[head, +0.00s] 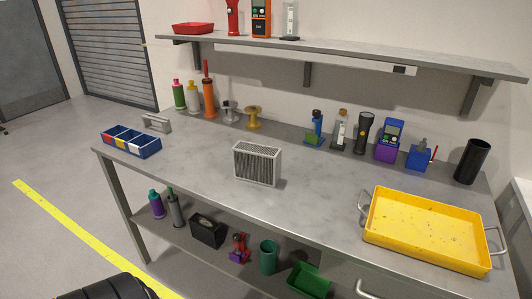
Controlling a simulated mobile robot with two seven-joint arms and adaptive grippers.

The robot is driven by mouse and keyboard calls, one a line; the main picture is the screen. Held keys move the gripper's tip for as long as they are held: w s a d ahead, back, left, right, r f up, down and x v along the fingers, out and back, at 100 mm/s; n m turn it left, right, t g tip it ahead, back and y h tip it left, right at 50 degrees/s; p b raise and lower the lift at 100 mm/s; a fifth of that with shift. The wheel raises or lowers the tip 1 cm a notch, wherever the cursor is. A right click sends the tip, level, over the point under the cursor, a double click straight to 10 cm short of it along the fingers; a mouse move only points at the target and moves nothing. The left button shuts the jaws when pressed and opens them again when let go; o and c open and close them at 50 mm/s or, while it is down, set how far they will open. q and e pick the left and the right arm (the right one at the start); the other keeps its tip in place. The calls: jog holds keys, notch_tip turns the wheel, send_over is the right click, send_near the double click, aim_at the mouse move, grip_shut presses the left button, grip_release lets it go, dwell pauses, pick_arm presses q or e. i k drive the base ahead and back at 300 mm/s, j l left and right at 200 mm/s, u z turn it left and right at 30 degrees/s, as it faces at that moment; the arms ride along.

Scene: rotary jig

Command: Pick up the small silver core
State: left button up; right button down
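A small silver block with a finned or mesh face, which looks like the silver core (257,163), stands upright on the grey workbench (205,165), near the middle of its top. Nothing touches it and its front face is fully visible.
A yellow tray (428,258) with wire handles sits at the right. A blue divided bin (131,151) and a grey handle (157,123) are at the left. Bottles, a silver spool (230,112), a yellow spool (254,117) and tools line the back, below a shelf (340,55).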

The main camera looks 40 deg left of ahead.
aim_at(257, 164)
jog(key=u, duration=1.5)
